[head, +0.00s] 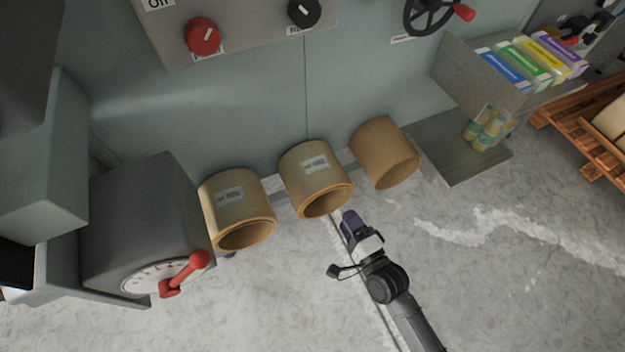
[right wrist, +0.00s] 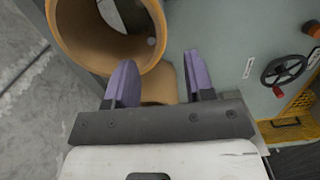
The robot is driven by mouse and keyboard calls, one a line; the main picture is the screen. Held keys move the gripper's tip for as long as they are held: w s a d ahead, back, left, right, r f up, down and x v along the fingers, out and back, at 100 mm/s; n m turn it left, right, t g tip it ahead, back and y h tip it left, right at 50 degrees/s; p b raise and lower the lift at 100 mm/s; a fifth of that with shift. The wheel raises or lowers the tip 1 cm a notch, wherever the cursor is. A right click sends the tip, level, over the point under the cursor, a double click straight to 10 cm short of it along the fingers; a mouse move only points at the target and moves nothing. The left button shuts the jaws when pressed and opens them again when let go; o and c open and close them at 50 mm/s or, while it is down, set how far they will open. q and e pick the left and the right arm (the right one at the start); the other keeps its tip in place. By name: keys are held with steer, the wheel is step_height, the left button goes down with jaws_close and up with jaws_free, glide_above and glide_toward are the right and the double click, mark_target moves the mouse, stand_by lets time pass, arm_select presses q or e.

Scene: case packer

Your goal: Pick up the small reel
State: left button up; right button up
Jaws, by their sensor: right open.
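I cannot make out a small reel for certain in either view. Three tan tubes stand in a row in the head view: a left tube (head: 236,196), a middle tube (head: 312,165) and a right tube (head: 377,148), their open mouths facing me. My right gripper (head: 348,222) is just in front of and below the middle tube's mouth, apparently empty. In the right wrist view its purple fingers (right wrist: 162,65) are spread. A tan tube rim (right wrist: 60,30) is close ahead on the left there, with dark and pale shapes inside that I cannot identify. My left gripper is not in view.
A grey box with a dial and red lever (head: 183,272) stands left of the tubes. A metal shelf (head: 478,75) with coloured cartons is at the upper right, above several cans (head: 487,130). A wooden pallet (head: 570,125) is at the far right. The floor in front is clear.

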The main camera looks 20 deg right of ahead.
mark_target(327, 184)
steer(key=w+b, duration=0.1)
steer(key=w, duration=0.3)
steer(key=w+a+b, duration=0.1)
steer(key=w+b, duration=0.1)
steer(key=w, duration=0.2)
steer(key=w+b, duration=0.2)
steer(key=w, duration=0.2)
steer(key=shift+w+a+f, duration=0.1)
steer(key=shift+w+a, duration=0.05)
steer(key=shift+w, duration=0.05)
steer(key=shift+w+b, duration=0.4)
steer(key=shift+w, duration=0.2)
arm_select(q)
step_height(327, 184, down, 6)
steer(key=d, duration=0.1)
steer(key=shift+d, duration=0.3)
arm_select(e)
steer(key=c, duration=0.6)
steer(key=shift+a, duration=0.1)
jaws_close()
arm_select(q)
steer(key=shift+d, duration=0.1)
